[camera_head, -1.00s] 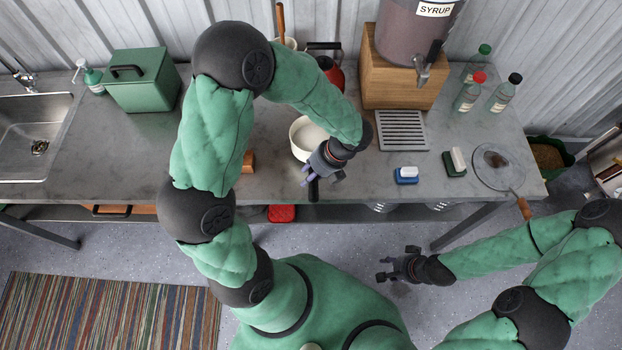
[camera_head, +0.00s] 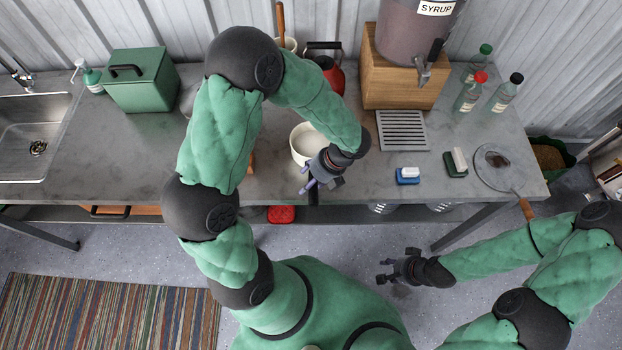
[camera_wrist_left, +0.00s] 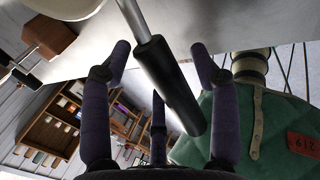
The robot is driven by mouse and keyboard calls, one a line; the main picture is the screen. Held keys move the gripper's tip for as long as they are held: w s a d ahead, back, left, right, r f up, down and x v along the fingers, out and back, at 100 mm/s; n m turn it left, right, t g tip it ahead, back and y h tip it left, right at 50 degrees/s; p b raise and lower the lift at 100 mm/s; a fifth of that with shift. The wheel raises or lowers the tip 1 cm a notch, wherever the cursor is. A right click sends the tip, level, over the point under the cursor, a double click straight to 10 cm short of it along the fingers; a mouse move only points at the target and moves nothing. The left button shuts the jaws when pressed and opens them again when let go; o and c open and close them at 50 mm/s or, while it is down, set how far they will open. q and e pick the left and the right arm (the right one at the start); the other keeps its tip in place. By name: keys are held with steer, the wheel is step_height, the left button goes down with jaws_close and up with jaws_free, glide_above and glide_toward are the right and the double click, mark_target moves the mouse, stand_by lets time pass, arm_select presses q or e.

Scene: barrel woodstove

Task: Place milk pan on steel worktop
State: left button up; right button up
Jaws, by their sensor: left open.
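The milk pan (camera_head: 301,143) is a cream-white pan standing on the steel worktop (camera_head: 350,185) near its front edge. Its black handle (camera_head: 314,190) points toward the front of the worktop. My left gripper (camera_head: 308,187) is at the handle, and the arm partly hides the pan.
A drip grille (camera_head: 402,131) and syrup dispenser (camera_head: 415,30) stand right of the pan. Two small brushes or sponges (camera_head: 407,176) and a round mesh strainer (camera_head: 492,166) lie further right. A green box (camera_head: 140,80) stands at the left. The worktop left of centre is mostly clear.

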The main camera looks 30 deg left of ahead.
arm_select(q)
steer(key=shift+r, duration=0.1)
steer(key=p+v, duration=0.2)
steer(key=v, duration=1)
